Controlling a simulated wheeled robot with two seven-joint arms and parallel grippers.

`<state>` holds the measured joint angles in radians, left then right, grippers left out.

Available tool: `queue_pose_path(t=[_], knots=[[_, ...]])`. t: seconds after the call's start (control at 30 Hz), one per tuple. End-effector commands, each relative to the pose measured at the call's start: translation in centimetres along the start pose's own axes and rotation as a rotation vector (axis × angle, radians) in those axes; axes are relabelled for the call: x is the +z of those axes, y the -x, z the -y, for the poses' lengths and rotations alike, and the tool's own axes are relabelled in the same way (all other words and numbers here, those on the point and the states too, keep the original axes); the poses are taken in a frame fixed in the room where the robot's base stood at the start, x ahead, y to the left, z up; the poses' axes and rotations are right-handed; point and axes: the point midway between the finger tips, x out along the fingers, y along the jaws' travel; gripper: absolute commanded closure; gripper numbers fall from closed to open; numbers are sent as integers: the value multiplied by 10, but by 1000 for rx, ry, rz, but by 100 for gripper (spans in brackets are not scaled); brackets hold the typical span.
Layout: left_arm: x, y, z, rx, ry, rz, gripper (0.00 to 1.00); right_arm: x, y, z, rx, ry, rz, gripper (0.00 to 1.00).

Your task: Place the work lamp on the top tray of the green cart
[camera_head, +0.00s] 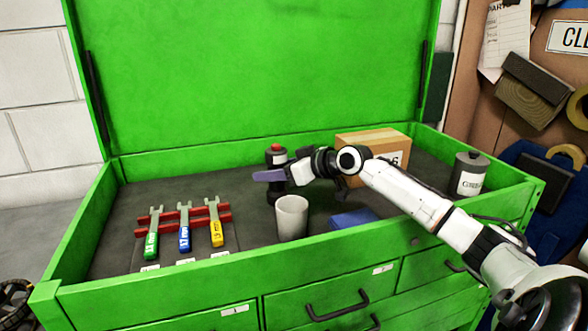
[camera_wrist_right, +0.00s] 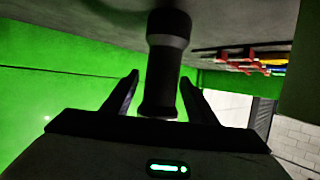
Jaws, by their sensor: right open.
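The work lamp (camera_head: 276,150), as I take it, is a dark upright cylinder with a red top and a pale band. It stands on the dark floor of the top tray of the green cart (camera_head: 150,296). My right gripper (camera_head: 268,176) is at it, with a finger across its middle in the head view. In the right wrist view the dark lamp (camera_wrist_right: 168,65) lies between the two open fingers of the gripper (camera_wrist_right: 160,92). I cannot tell whether either finger touches it. My left gripper is not in view.
A grey cup (camera_head: 292,218) stands in front of the lamp, and a blue block (camera_head: 353,218) lies to its right. A cardboard box (camera_head: 370,142) is behind my right arm. A grey canister (camera_head: 469,175) stands far right. Several coloured wrenches (camera_head: 183,230) lie on a red rack at left.

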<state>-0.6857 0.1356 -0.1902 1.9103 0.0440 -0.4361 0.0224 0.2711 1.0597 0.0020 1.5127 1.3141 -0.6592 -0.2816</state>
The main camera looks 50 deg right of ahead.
Motion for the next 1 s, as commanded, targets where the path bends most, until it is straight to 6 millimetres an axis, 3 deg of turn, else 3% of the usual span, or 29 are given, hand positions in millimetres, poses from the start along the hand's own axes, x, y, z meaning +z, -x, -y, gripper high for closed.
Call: queue_pose_path(t=[0.6,1.0], knots=[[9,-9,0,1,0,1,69,1,76,2,-5,-2,0,48],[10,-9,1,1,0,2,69,0,96,1,-1,1,1,48]])
